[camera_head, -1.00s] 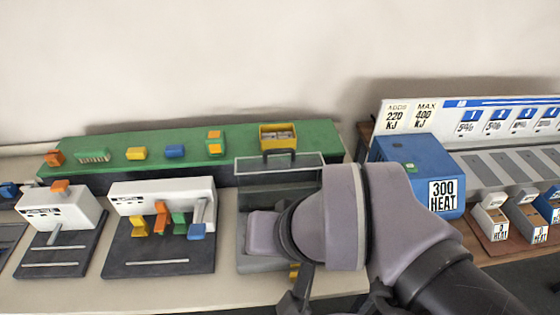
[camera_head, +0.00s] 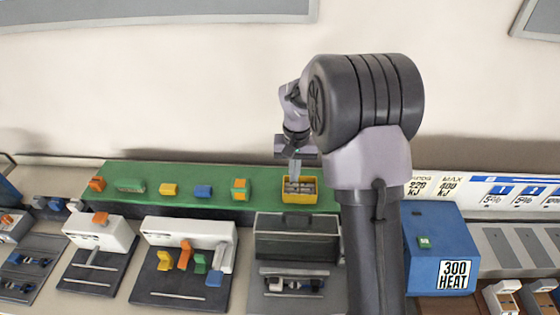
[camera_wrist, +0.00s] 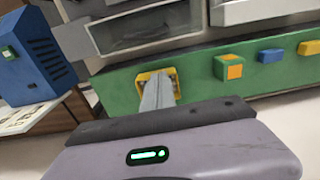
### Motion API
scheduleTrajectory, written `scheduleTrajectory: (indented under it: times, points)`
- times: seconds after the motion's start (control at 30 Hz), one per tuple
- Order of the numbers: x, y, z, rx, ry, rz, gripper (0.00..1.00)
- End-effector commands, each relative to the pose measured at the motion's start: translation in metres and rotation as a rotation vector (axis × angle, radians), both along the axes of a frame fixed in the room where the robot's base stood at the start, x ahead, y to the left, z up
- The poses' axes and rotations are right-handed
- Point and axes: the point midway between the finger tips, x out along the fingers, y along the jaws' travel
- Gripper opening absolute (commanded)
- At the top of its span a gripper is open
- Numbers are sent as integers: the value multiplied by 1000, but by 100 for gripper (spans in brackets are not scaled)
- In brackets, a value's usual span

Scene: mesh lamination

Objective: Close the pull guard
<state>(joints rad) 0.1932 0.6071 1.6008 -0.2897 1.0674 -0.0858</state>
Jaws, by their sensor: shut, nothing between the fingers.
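The grey machine at the middle right has a dark guard (camera_head: 297,240) with a pale-edged frame, which I take to be the pull guard. A clear framed panel on it shows in the wrist view (camera_wrist: 145,30). Whether it is fully closed I cannot tell. My gripper (camera_head: 295,180) is shut and empty, pointing down at the yellow tray behind the machine. In the wrist view its fingers (camera_wrist: 157,88) reach over the tray and hide part of it. It is apart from the guard.
The yellow tray (camera_head: 314,196) with grey pieces sits on the green strip (camera_head: 140,200), beside several coloured blocks. A blue heater box (camera_head: 425,272) stands right of the machine. White-backed lever units (camera_head: 190,232) stand left.

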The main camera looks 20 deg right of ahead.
Motion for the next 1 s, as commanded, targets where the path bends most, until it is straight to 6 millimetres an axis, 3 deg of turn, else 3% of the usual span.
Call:
scheduleTrajectory:
  times: [0.17,0.53,0.73,1.0]
  points:
    - [1,-1,-27,-1,7,2,0]
    - [1,-1,-108,1,7,0,0]
    - [-25,11,-94,0,3,1,0]
    - [-33,14,-90,0,3,1,0]
